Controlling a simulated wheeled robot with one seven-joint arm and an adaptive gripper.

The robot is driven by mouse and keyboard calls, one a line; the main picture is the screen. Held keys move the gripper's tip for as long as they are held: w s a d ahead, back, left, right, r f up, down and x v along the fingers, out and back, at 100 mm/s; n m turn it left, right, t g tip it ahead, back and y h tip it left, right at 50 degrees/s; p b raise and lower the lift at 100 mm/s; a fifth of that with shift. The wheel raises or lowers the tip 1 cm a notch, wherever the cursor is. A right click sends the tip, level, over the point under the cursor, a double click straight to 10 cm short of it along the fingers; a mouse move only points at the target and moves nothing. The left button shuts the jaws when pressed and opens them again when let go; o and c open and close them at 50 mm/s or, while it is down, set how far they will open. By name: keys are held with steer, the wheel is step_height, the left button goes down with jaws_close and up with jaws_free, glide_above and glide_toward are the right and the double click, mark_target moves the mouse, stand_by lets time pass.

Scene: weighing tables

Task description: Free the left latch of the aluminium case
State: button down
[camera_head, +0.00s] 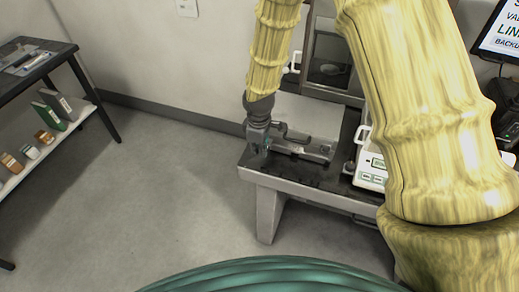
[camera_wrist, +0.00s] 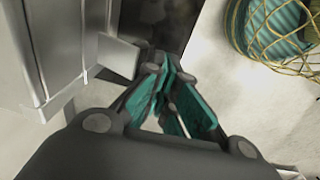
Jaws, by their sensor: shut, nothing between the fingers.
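The aluminium case (camera_head: 318,149) sits near the left end of the dark-topped table, partly hidden behind my gripper in the head view. In the wrist view its grey metal side (camera_wrist: 60,45) fills the left. A small grey block that looks like a latch (camera_wrist: 118,56) sticks out from this side; I cannot tell whether it is fastened.
The weighing table (camera_head: 258,176) has a free left edge beside my gripper. A white balance (camera_head: 371,178) stands right of the case, partly behind my arm. A wall stands behind. A shelf table (camera_head: 78,46) is at far left, with open floor between.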

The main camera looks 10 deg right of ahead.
steer(key=shift+w+d+r, duration=0.2)
steer(key=shift+w+d, duration=0.15)
steer(key=shift+w, duration=0.15)
steer(key=shift+s+a+r+p, duration=0.15)
steer(key=shift+s+r+p, duration=0.15)
steer(key=shift+p, duration=0.3)
steer(key=s+a+r+b, duration=0.1)
steer(key=s+a+r, duration=0.5)
steer(key=s, duration=0.3)
steer(key=shift+s+r+b, duration=0.2)
steer(key=shift+r+b, duration=0.2)
steer(key=shift+r, duration=0.15)
steer(key=shift+a, duration=0.1)
